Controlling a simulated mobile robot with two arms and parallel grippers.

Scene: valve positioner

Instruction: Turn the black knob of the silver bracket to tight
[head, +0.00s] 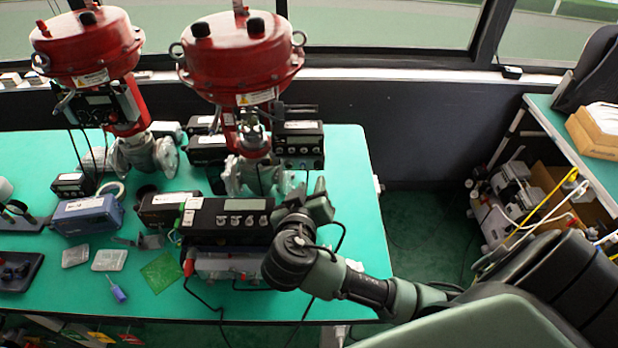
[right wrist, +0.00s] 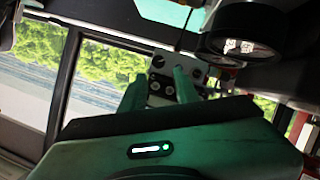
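My right gripper (head: 312,188) reaches in from the right, fingers pointing away, in front of the right red-topped valve (head: 243,60). In the right wrist view, its two green fingers (right wrist: 160,84) stand apart with nothing seen held between them. Just beyond the fingertips is a silver plate (right wrist: 184,64) with several dark round spots, probably the silver bracket. I cannot tell which spot is the black knob, or whether a finger touches it. In the head view I cannot clearly make out the bracket's knob. My left gripper is not in view.
A black positioner box (head: 300,139) is mounted beside the right valve. A long black unit (head: 226,218) lies left of my gripper on the green table (head: 345,165). A second red-topped valve (head: 88,48) stands at left. A dark round part (right wrist: 243,32) hangs near my fingers.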

